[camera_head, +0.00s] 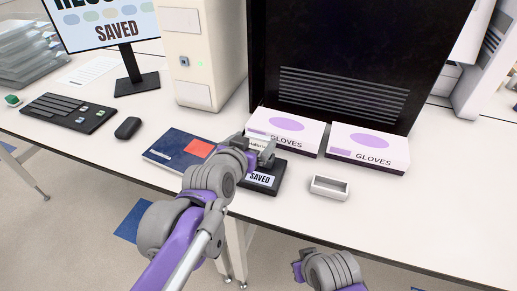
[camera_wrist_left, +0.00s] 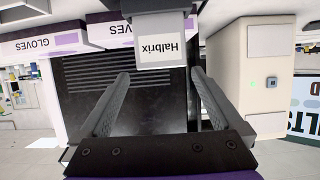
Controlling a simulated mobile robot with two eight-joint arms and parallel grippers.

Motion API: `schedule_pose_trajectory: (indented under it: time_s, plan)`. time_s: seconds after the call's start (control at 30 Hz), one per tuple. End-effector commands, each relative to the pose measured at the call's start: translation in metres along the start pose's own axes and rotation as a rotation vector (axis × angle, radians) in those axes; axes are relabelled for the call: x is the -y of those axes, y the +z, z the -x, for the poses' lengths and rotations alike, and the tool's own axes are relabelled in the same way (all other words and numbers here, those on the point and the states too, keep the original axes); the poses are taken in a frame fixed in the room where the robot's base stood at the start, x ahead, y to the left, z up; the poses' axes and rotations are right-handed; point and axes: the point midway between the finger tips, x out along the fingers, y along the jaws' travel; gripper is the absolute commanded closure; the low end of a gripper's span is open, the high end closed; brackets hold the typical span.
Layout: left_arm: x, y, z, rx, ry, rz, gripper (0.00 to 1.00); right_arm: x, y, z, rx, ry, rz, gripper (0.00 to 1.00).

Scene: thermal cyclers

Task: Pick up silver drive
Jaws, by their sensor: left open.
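The silver drive (camera_wrist_left: 163,50) is a grey-silver block with a white "Halbrix" label, at the top middle of the left wrist view. In the head view only a small pale labelled part (camera_head: 258,143) shows beside my left gripper (camera_head: 264,153). In the left wrist view my left gripper (camera_wrist_left: 161,74) is open, its two fingers apart, with the drive just beyond and between the tips. I see no contact. My right gripper (camera_head: 298,268) is low in the head view, away from the drive; its jaws are unclear.
A black block labelled "SAVED" (camera_head: 262,180) lies below the left gripper. Two glove boxes (camera_head: 284,131) (camera_head: 367,148) stand behind, before a black cabinet (camera_head: 350,60). A small white tray (camera_head: 330,187) is to the right, a blue booklet (camera_head: 170,148) to the left. The table's right front is clear.

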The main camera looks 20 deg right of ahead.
Motion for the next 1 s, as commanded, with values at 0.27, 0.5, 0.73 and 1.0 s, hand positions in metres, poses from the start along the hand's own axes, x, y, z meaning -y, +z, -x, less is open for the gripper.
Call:
schedule_pose_trajectory:
  time_s: [0.27,0.5,0.73,1.0]
  plan:
    - [0.003,0.005,-0.037,0.0,0.0,0.0,0.0,0.0,0.002,-0.003,0.001,0.0,0.0,1.0]
    - [0.003,0.005,-0.051,0.0,0.0,0.0,0.0,0.0,0.002,-0.003,0.001,0.0,0.0,1.0]
    - [0.003,0.005,-0.05,0.0,0.0,0.0,0.14,0.0,0.002,-0.003,0.001,0.0,0.0,1.0]
    - [0.003,0.005,-0.05,0.0,0.0,0.0,0.63,0.0,0.002,-0.003,0.001,0.0,0.0,1.0]
